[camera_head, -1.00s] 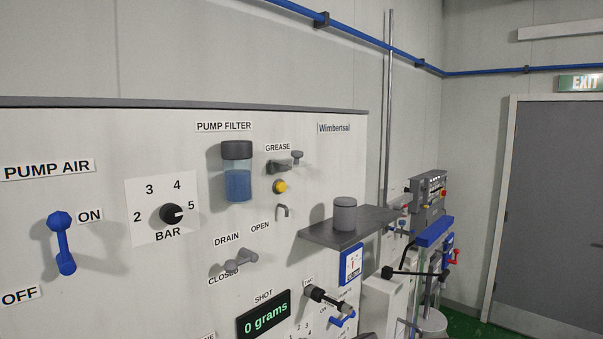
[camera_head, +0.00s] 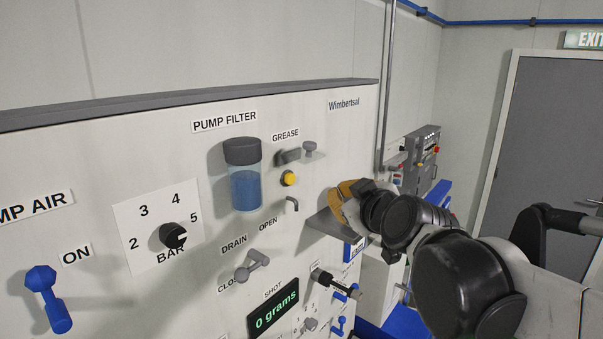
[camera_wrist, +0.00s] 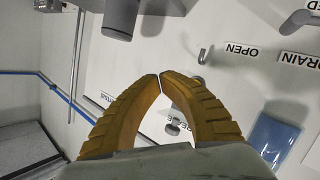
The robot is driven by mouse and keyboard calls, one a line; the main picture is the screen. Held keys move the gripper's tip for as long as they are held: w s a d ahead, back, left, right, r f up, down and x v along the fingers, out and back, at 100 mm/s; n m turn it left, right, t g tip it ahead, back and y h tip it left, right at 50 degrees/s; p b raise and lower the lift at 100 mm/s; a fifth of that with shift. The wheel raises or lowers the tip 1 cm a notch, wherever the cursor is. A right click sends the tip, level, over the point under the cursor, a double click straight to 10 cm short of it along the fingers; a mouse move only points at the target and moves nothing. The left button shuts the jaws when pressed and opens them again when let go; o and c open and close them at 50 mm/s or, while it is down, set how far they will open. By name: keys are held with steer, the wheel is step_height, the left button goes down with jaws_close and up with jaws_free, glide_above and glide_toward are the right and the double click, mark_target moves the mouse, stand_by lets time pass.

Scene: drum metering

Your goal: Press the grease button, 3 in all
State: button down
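The yellow grease button (camera_head: 290,179) sits on the white panel below the GREASE label (camera_head: 285,136) and a small grey fitting (camera_head: 297,154). My gripper (camera_head: 341,201) is to the right of the button and apart from it in the head view. In the wrist view my gripper (camera_wrist: 161,76) has its two orange ribbed fingers meeting at the tips, with nothing visible between them. The GREASE label shows partly between the fingers in the wrist view (camera_wrist: 181,147). The button itself is not visible there, probably hidden by a finger. The shot display (camera_head: 275,312) reads 0 grams.
A grey hook-shaped spout (camera_head: 292,204) is just below the button. The blue pump filter (camera_head: 244,178) stands to the left. The drain lever (camera_head: 251,266) and bar knob (camera_head: 173,236) also stick out from the panel.

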mark_target(290, 179)
steer(key=shift+s, duration=0.1)
steer(key=w+a+b, duration=0.1)
steer(key=w+a, duration=0.4)
steer(key=a, duration=0.2)
steer(key=shift+w+b, duration=0.25)
steer(key=shift+b, duration=0.1)
stand_by(1.5)
steer(key=shift+w+a, duration=0.3)
steer(key=shift+a, duration=0.05)
steer(key=shift+w+a, duration=0.25)
steer(key=shift+a, duration=0.1)
stand_by(0.8)
steer(key=shift+s+d, duration=0.1)
steer(key=shift+d, duration=0.05)
steer(key=shift+s+d, duration=0.45)
steer(key=shift+d, duration=0.15)
